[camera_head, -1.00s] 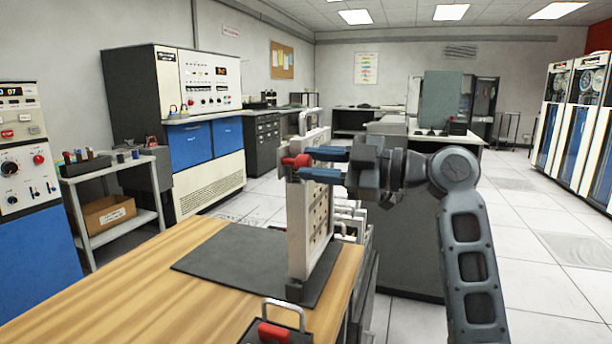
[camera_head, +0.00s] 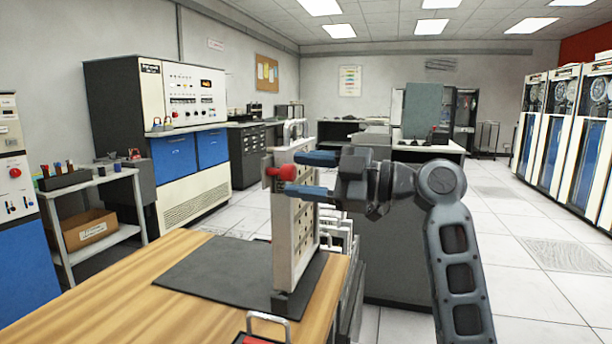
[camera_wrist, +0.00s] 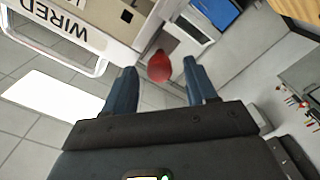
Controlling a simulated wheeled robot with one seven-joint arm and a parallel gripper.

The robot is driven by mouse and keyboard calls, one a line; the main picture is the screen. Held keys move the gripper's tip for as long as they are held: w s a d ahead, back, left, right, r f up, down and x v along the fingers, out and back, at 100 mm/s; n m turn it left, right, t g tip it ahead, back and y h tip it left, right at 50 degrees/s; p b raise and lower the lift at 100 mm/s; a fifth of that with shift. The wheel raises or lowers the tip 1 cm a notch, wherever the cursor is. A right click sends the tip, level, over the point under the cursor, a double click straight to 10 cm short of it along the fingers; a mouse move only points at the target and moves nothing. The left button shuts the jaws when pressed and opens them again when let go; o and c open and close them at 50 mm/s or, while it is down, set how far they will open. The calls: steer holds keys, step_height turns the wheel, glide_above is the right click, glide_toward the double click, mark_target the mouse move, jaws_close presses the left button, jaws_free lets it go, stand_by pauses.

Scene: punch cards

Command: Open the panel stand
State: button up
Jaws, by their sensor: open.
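The panel stand (camera_head: 290,235) is a cream upright panel with rows of holes, standing on a dark base at the right end of the bench. A red knob (camera_head: 281,172) sticks out near its top left. My gripper (camera_head: 303,173) is open, with its blue fingers pointing left at the knob. In the wrist view the red knob (camera_wrist: 160,67) shows between and slightly beyond the fingertips, with gaps on both sides. The panel's cream edge, marked "WIRED" (camera_wrist: 57,27), fills the upper left there.
A dark mat (camera_head: 215,275) lies on the wooden bench (camera_head: 130,295). A handled item with red (camera_head: 265,328) is at the bench's front edge. More panels (camera_head: 340,245) stand behind the bench's right end. A grey cart (camera_head: 90,180) stands at left. Floor at right is clear.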

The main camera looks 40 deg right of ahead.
steer(key=v, duration=0.7)
steer(key=shift+s+d+b, duration=0.2)
steer(key=shift+s+b, duration=0.15)
stand_by(0.4)
